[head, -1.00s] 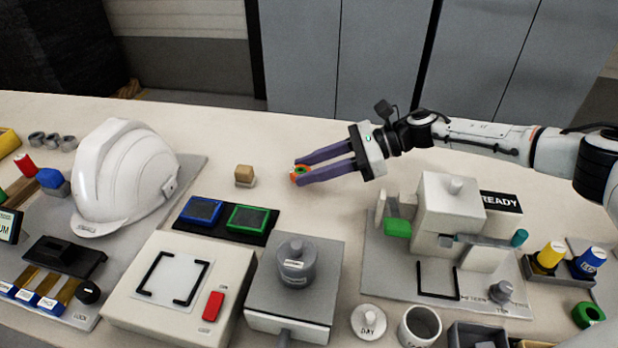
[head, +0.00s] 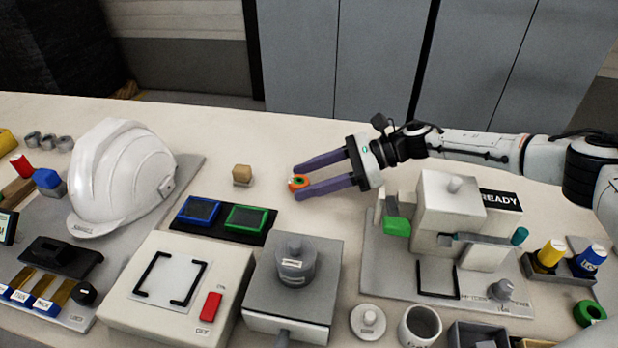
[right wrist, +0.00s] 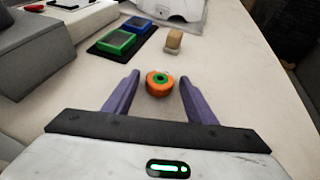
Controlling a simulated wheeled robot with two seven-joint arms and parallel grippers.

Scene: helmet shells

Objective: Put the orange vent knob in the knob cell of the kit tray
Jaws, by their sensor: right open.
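The orange vent knob (head: 298,183), a small orange ring with a green middle, is on the pale table in the head view. It also shows in the right wrist view (right wrist: 159,83). My right gripper (head: 297,182) is open, with its purple fingers on either side of the knob. In the right wrist view the fingers (right wrist: 160,85) stand apart, with a gap on each side of the knob. My left gripper is not in view. A part of a dark compartment tray (head: 478,335) shows at the bottom edge; I cannot tell which cell is the knob cell.
A tan block (head: 242,175) stands left of the knob. Blue and green framed pads (head: 222,216) lie in front of it. The grey box with a round weight (head: 292,295) and the READY machine (head: 450,225) stand nearer. The table behind the knob is clear.

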